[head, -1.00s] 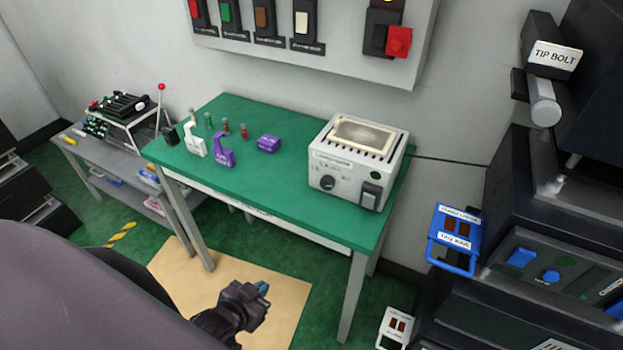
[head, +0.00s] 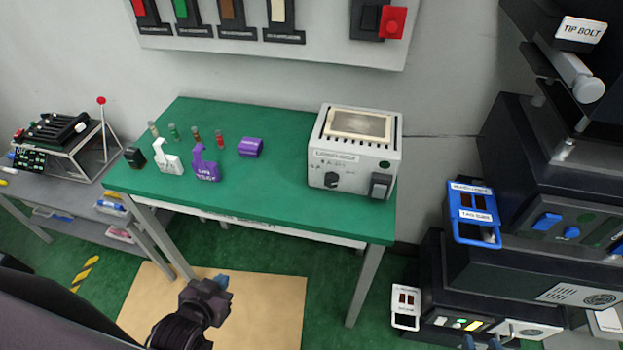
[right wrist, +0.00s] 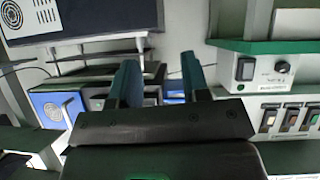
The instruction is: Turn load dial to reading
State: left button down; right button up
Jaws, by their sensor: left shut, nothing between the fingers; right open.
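The load dial (head: 331,180) is a small dark knob on the front of a white box (head: 350,150) on the green table. Its reading is too small to make out. The dial (right wrist: 283,67) also shows, upside down, at upper right in the right wrist view. My left gripper (head: 221,283) is shut and empty, in front of the table and below its top. My right gripper (right wrist: 158,78) is open with nothing between its fingers; its fingertips (head: 481,343) just show at the bottom of the head view. Both grippers are well apart from the dial.
A dark rocker switch (head: 381,186) sits right of the dial. White (head: 168,157), purple (head: 206,166) and other small items stand on the table's left half. Black machines with a blue tray (head: 474,215) stand at right. The table front (head: 270,205) is clear.

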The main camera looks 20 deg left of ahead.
aim_at(331, 179)
jog(key=j, duration=1.35)
